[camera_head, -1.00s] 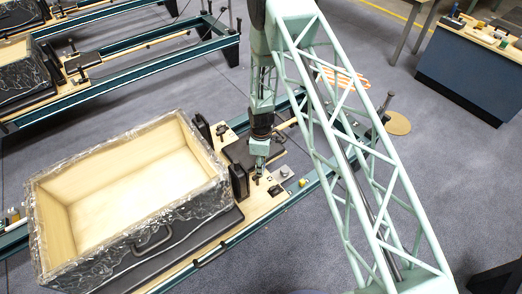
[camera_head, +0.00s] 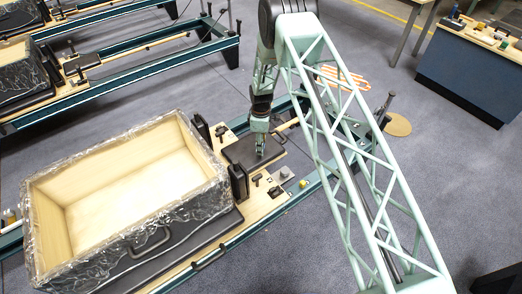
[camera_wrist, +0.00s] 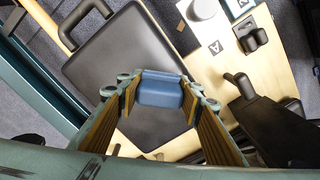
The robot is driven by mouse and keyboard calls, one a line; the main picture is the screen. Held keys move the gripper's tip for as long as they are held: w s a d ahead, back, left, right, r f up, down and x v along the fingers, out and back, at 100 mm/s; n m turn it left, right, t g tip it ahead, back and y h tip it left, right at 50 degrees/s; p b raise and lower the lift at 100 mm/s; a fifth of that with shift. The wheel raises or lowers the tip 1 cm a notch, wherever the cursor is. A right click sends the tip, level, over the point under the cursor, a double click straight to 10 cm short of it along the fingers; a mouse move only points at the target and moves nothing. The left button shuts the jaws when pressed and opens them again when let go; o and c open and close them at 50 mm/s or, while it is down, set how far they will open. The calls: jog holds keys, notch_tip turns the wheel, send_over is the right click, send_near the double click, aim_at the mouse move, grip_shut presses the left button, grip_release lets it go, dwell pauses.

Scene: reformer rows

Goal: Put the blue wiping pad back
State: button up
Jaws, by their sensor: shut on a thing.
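The blue wiping pad (camera_wrist: 160,90) is between the two fingers of my gripper (camera_wrist: 160,100) in the wrist view, with a finger touching each side. My gripper is shut on it. The pad shows over a dark grey padded headrest (camera_wrist: 128,60); I cannot tell how far above it the pad is. In the head view my gripper (camera_head: 261,152) is low over the same dark headrest (camera_head: 240,150), and the pad is too small to make out there.
A large wooden box (camera_head: 120,190) wrapped in clear film stands on the carriage to the left. Black shoulder rests (camera_head: 239,182) stand beside the headrest. A wooden strip (camera_head: 268,194) bears small fittings. A blue cabinet (camera_head: 465,80) with small items stands at the far right.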

jog(key=shift+w, duration=0.55)
jog(key=shift+f, duration=0.1)
jog(key=shift+f+b, duration=0.55)
jog(key=shift+f, duration=1.1)
jog(key=shift+f, duration=0.2)
jog(key=o, duration=1)
jog(key=shift+c, duration=0.2)
jog(key=shift+r, duration=0.2)
jog(key=shift+r+p, duration=1.2)
jog(key=shift+r, duration=4.8)
